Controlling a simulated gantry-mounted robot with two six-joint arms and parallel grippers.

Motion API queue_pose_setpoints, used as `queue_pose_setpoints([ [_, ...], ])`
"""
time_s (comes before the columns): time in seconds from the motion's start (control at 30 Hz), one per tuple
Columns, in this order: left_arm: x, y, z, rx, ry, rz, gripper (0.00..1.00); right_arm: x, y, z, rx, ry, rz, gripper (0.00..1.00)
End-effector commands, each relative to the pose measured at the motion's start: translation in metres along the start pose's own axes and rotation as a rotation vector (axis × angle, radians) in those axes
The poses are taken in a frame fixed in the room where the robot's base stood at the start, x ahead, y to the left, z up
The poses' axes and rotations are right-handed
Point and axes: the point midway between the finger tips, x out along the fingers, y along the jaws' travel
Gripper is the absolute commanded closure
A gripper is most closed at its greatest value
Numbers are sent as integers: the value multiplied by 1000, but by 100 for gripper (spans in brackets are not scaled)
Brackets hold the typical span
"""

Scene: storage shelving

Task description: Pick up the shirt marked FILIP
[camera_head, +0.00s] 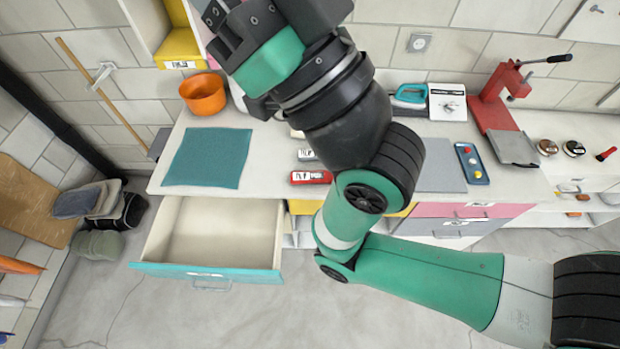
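No lettering reading FILIP is legible in the head view, so I cannot tell which thing is that shirt. A flat teal cloth or mat (208,158) lies on the left part of the white worktop (262,160). My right arm comes in from the lower right and crosses the worktop. Its dark gripper (222,22) is at the top, left of centre, in front of the upper shelf. I cannot make out whether its fingers are open or shut, or whether they hold anything. My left gripper is not in view.
A teal-fronted drawer (160,270) stands open and empty below the worktop. An orange pot (203,93), an iron (410,97) and a red press (497,112) stand toward the back. A yellow labelled bin (180,50) is on the upper shelf. Soft items (88,200) are piled at left.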

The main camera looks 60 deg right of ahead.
Motion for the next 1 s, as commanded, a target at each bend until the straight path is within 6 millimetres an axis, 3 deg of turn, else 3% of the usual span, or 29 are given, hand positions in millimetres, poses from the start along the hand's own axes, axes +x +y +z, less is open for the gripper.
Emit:
queue_pose_setpoints([
  [0.5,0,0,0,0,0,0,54,0,0,0,0,0,0,50],
  [0.8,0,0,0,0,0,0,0,0,0,0,0,0,0,50],
  [1.0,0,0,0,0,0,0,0,0,0,0,0,0,0,50],
])
